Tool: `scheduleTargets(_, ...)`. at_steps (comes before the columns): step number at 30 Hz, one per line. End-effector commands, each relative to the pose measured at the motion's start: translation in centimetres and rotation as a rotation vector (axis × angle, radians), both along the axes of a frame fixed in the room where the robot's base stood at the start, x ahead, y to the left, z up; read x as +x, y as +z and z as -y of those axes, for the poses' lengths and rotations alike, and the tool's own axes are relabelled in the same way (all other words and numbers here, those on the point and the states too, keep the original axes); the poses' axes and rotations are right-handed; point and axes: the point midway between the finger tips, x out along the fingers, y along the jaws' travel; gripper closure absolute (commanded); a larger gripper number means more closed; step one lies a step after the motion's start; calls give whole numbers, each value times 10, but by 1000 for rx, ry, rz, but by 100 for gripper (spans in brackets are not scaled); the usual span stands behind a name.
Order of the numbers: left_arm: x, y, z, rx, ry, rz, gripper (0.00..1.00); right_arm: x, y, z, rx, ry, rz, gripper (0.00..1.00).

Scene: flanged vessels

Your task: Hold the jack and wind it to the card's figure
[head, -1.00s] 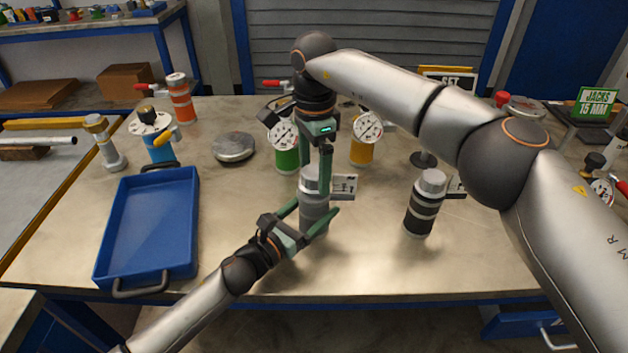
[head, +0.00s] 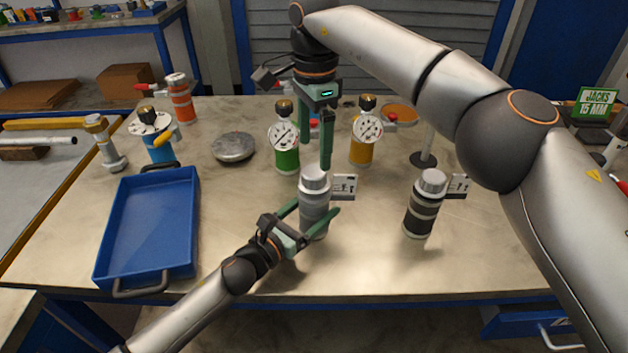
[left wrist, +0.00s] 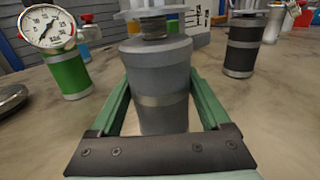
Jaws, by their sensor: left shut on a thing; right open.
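A grey jack (head: 314,205) with a pale round cap stands upright near the table's front. My left gripper (head: 315,222) is shut around its body from the front left. In the left wrist view the jack (left wrist: 158,85) stands between the green fingers (left wrist: 160,110), and its screw neck shows below a pale knob. The green sign (head: 597,97) reads "JACKS 15 MM".
Green (head: 286,150) and yellow (head: 362,145) gauge vessels stand behind. A blue tray (head: 150,225) lies left.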

Motion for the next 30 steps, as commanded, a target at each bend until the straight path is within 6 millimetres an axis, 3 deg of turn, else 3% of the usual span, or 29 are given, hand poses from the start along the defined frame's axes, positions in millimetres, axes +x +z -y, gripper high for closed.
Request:
scheduleTargets(10,0,0,0,1,0,-1,100,0,-1,0,0,1,0,10)
scheduleTargets(11,0,0,0,1,0,-1,19,0,-1,0,0,1,0,10)
scheduleTargets(15,0,0,0,1,0,-1,3,0,-1,0,0,0,0,10)
scheduleTargets(25,-2,-1,-2,1,0,-1,0,0,-1,0,0,0,0,10)
scheduleTargets(30,-17,-2,-15,2,0,-2,0,0,-1,0,0,0,0,10)
